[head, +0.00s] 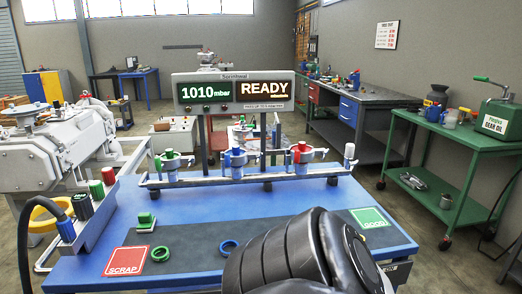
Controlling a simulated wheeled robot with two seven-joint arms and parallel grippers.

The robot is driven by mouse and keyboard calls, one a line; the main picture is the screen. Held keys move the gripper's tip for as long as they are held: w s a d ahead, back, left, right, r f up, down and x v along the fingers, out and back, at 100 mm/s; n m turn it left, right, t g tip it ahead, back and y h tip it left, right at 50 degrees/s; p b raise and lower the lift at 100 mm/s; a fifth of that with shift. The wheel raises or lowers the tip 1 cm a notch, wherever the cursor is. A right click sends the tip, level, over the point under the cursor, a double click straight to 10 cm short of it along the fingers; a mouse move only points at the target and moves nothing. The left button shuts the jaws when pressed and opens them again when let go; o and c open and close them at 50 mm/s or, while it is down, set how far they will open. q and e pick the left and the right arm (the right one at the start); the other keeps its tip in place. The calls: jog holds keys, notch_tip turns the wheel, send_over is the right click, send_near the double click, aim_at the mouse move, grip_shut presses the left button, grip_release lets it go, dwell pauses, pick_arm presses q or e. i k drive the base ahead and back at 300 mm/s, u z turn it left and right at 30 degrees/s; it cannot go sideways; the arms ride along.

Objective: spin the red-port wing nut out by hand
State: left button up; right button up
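The red port (302,152) is a red-topped fitting on the right part of the rail (210,181) at the back of the blue bench (190,203). It stands upright in a clamp-like metal mount; its wing nut is too small to make out clearly. A blue-topped fitting (237,157) and a green-topped fitting (170,156) stand to its left on the same rail. A black arm link of mine fills the bottom middle, in front of the bench and well short of the red port. Neither of my grippers can be seen, and nothing visible touches the red port.
A display (235,91) reads 1010 mbar and READY. A red SCRAP pad (125,261), a green GOOD pad (370,217), a green ring (160,253), a blue ring (228,246) and a green block (146,220) lie on the bench. A white machine (45,145) stands left.

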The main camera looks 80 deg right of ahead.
aim_at(324, 152)
jog(key=z, duration=2.9)
